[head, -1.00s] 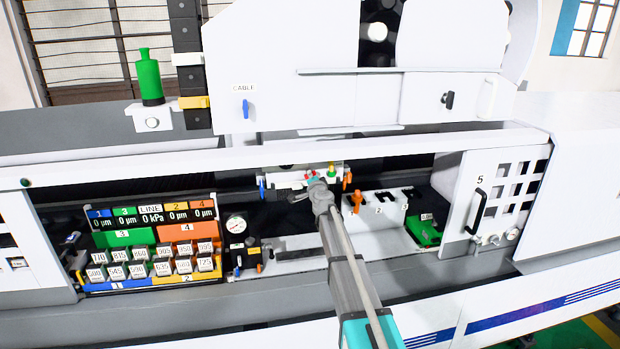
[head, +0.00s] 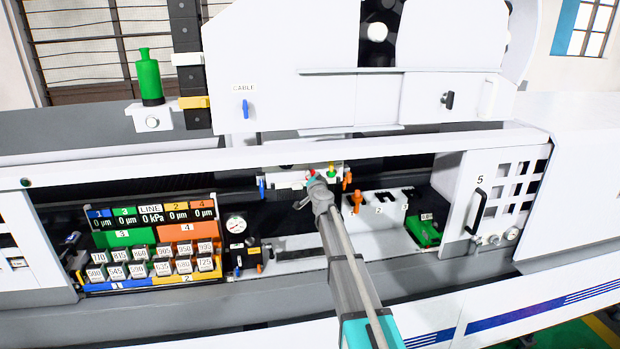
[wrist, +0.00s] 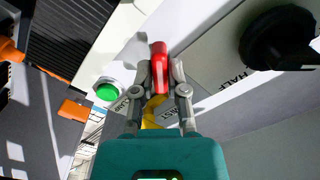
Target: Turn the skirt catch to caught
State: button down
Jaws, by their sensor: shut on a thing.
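My gripper (wrist: 160,78) is shut on a red lever (wrist: 159,58) in the wrist view, with one finger on each side of it. The red lever sits on a white panel, and its tip sticks out past the fingertips. In the head view my gripper (head: 316,183) is at the small white panel below the beam, where a bit of red (head: 311,174) shows beside it. The labels near the lever are partly hidden by the fingers, so I cannot read which one names the skirt catch.
A green button (wrist: 107,89) lies left of the fingers and a yellow part (wrist: 152,108) lies behind them. A black knob (wrist: 278,38) stands to the right near a HALF label. Orange levers (head: 348,180) and a blue lever (head: 261,187) flank the panel.

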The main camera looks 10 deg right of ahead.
jog(key=n, duration=0.4)
jog(key=shift+n, duration=0.3)
dwell(0.6)
jog(key=n, duration=0.4)
jog(key=c, duration=0.5)
grip_release()
jog(key=shift+s, duration=0.1)
jog(key=shift+s, duration=3.4)
